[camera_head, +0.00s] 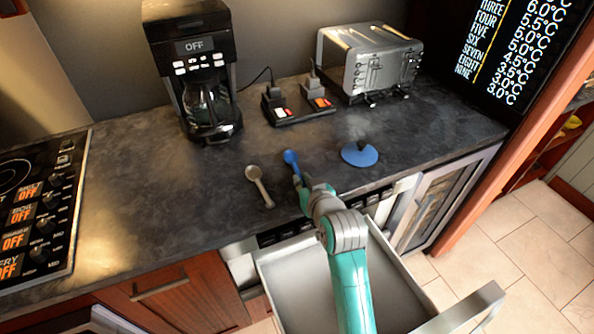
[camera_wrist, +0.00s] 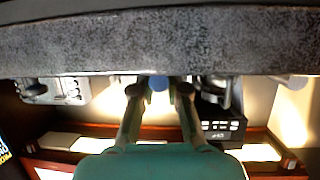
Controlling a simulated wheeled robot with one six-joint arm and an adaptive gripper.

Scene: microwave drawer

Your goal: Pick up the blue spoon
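The blue spoon (camera_head: 290,158) lies on the dark counter in the head view, its bowl toward the back and its handle toward my gripper. My gripper (camera_head: 304,182) is at the counter's front edge, by the handle end. In the wrist view a blue part of the spoon (camera_wrist: 157,82) shows between the two fingertips of my gripper (camera_wrist: 160,90). The fingers are apart, with a gap seen on both sides of the blue part. The handle's near end is hidden by my gripper in the head view.
A beige spoon (camera_head: 259,185) lies just left of the blue one. An open drawer (camera_head: 284,277) is below my arm. A coffee maker (camera_head: 195,60) and a toaster (camera_head: 372,60) stand behind.

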